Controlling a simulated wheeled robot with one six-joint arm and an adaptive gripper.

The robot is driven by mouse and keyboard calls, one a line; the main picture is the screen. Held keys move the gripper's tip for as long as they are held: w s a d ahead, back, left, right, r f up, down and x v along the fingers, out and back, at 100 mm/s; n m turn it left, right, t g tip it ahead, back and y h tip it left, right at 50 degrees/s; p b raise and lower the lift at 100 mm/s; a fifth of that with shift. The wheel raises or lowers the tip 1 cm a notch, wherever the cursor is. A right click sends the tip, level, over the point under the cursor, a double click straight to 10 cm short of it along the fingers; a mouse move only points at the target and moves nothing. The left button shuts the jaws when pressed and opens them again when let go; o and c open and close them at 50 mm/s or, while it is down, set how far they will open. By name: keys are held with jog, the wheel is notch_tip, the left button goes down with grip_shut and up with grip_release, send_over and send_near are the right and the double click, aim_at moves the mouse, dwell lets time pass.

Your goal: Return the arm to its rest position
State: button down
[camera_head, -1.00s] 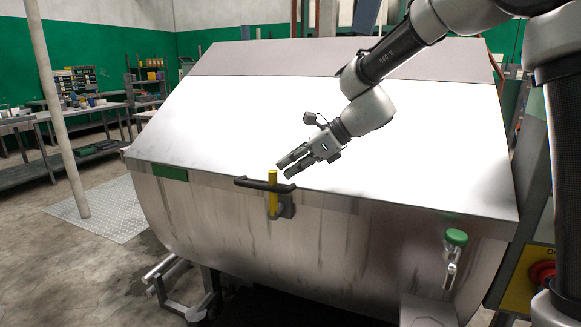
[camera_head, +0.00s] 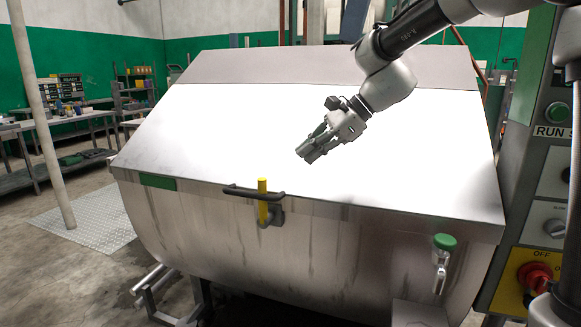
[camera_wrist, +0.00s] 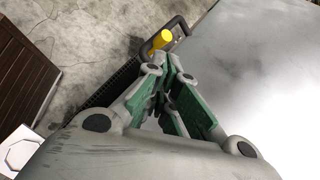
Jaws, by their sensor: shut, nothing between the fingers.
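My gripper (camera_head: 311,152) hangs in front of the white sloping lid (camera_head: 230,125) of a large steel drum (camera_head: 330,240), pointing down and to the left in the head view. It is shut and holds nothing. In the wrist view the green-padded fingers (camera_wrist: 172,108) come together beside the lid's edge. The yellow lever (camera_head: 263,200) and dark bar handle (camera_head: 254,192) on the drum's front edge are apart from the gripper, below and left of it. The yellow lever also shows in the wrist view (camera_wrist: 161,39), beyond the fingers.
A green-capped valve (camera_head: 444,242) sticks out at the drum's lower right. A control panel with a red switch (camera_head: 537,276) stands at the right edge. A pale pole (camera_head: 42,120) and workbenches (camera_head: 75,118) are at the left, with open floor between.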

jog(key=s+d+f+n+t+h, duration=0.1)
jog(key=s+d+f+n+h, duration=0.1)
jog(key=s+d+n, duration=0.3)
jog(key=s+d+f+n+t+h, duration=0.1)
jog(key=s+d+n+h, duration=0.3)
jog(key=s+d, duration=0.8)
jog(key=s+d+f+n+h, duration=0.2)
jog(key=s+d+n, duration=0.4)
jog(key=d, duration=0.8)
jog(key=shift+s+d+f+t+h, duration=0.2)
jog(key=shift+s+f+t+h, duration=0.3)
jog(key=shift+s, duration=0.9)
